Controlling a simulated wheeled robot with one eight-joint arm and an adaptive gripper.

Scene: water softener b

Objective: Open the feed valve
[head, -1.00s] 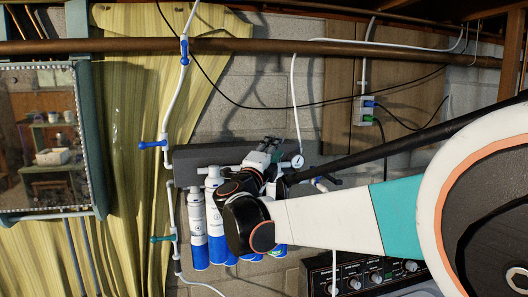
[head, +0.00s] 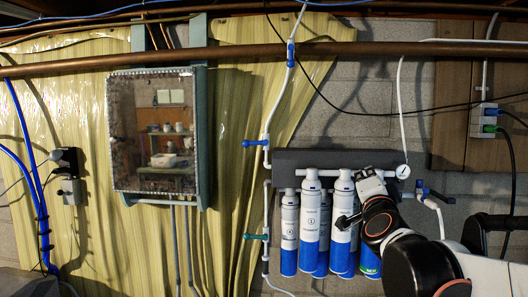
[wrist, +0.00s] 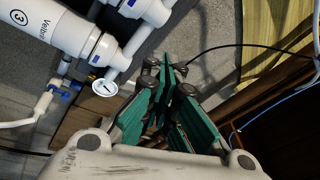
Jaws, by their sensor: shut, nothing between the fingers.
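Several valve handles show in the head view, and I cannot tell which one is the feed valve. One blue lever (head: 253,143) lies crosswise on the white pipe left of the filter rack. A blue fitting (head: 291,54) is higher on that pipe, by the copper pipe. A green lever (head: 255,237) is lower left. A dark blue valve (head: 430,192) is right of the filters. My gripper (head: 346,221) is in front of the filters, apart from the left-hand levers. In the wrist view my gripper (wrist: 168,72) has its teal fingers together and empty.
White-and-blue filter bottles (head: 311,225) hang under a dark rack (head: 290,160) with a round gauge (head: 403,171). A glass-fronted cabinet (head: 153,130) is on the left wall. A copper pipe (head: 230,52) crosses above. Wall outlets (head: 486,120) and cables are at right.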

